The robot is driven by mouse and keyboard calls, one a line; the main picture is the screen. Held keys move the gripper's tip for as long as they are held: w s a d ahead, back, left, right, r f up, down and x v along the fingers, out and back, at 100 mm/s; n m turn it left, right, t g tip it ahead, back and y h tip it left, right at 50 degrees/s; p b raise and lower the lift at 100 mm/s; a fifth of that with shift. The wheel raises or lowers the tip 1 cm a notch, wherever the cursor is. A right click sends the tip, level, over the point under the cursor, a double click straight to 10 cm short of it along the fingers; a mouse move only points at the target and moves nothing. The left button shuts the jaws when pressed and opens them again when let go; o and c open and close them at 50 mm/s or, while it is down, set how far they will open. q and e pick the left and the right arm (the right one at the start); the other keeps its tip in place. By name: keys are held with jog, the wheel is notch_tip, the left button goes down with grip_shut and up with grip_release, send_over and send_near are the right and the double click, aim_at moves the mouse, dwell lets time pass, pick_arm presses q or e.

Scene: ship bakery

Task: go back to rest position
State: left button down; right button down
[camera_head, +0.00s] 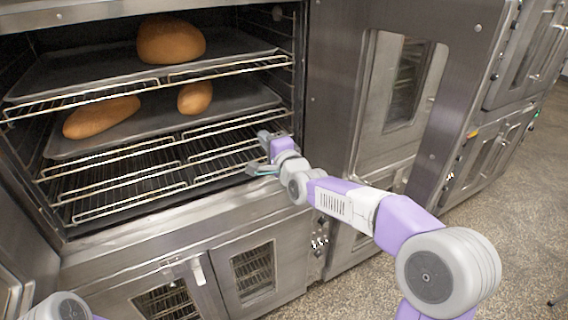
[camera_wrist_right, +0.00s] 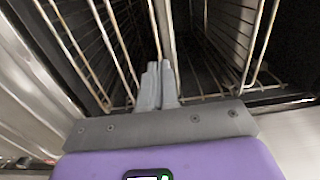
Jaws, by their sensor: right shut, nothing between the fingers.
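My right gripper (camera_head: 262,153) is at the right front edge of the open oven, close to the empty lower wire rack (camera_head: 130,178). In the right wrist view its two grey fingers (camera_wrist_right: 158,80) are together with nothing between them, and the bars of a wire rack (camera_wrist_right: 125,45) lie just beyond the tips. My right arm reaches in from the lower right. A bit of my left arm shows at the lower left edge, but its gripper is out of view.
The oven's upper tray (camera_head: 90,78) bears a large loaf (camera_head: 171,40). The tray below (camera_head: 235,100) bears a long loaf (camera_head: 101,117) and a smaller one (camera_head: 195,97). Closed oven doors (camera_head: 252,273) lie beneath. More ovens (camera_head: 492,150) stand at right; the speckled floor (camera_head: 530,210) there is clear.

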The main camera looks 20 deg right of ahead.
jog(key=s+d, duration=0.1)
jog(key=s, duration=0.6)
jog(key=s+a+f+n+g, duration=0.2)
jog(key=f+n+g, duration=0.15)
jog(key=f, duration=1.25)
jog(key=s+a+f+n+g, duration=0.2)
jog(key=f+g, duration=0.3)
jog(key=f, duration=1.1)
jog(key=s+a+f+n+g, duration=0.2)
jog(key=s+f+n+g, duration=0.2)
jog(key=s+f, duration=0.7)
jog(key=s+a+f+n+g+y, duration=0.1)
jog(key=s+f+n+g, duration=0.3)
jog(key=s+f, duration=0.7)
jog(key=s+a+g, duration=0.1)
jog(key=s, duration=0.2)
jog(key=shift+s+a+f, duration=0.25)
